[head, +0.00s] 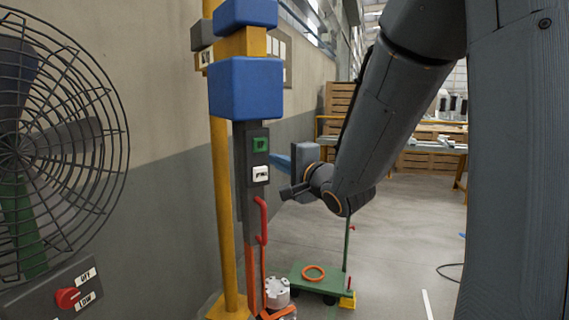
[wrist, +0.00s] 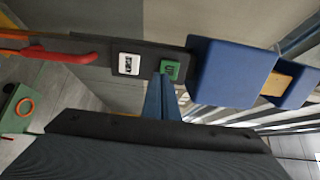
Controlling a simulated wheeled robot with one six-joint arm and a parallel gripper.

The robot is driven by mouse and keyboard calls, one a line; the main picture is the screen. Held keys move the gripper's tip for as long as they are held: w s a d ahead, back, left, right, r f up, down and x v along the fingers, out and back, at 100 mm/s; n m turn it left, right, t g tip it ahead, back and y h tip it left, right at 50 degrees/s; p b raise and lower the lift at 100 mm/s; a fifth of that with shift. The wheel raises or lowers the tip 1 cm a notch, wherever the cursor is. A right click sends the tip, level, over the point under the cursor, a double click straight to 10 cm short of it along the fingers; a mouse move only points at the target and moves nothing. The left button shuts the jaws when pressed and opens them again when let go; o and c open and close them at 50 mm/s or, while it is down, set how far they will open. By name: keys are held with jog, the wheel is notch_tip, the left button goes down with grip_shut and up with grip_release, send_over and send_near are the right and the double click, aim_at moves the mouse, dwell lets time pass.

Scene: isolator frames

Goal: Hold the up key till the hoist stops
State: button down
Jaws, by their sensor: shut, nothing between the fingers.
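The green up key (head: 260,144) is at the top of a dark key panel (head: 257,131) on the hoist's mast, with a white key (head: 261,173) below it. In the wrist view the green key (wrist: 170,70) stands beside the white key (wrist: 128,63). My gripper (wrist: 165,77) is shut and empty, its blue fingertips at the near edge of the green key. I cannot tell whether they touch or press it. In the head view my gripper (head: 272,159) reaches the panel from the right. A red hook (head: 263,220) hangs below the panel.
A blue block (head: 245,88) juts out above the keys, close to my fingers. A caged fan (head: 50,140) with a red knob (head: 67,298) stands left. A green cart (head: 310,283) with an orange ring (head: 314,272) stands low on the right. Open floor lies beyond.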

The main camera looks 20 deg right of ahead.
aim_at(259, 152)
jog(key=p+x, duration=0.1)
jog(key=x, duration=0.6)
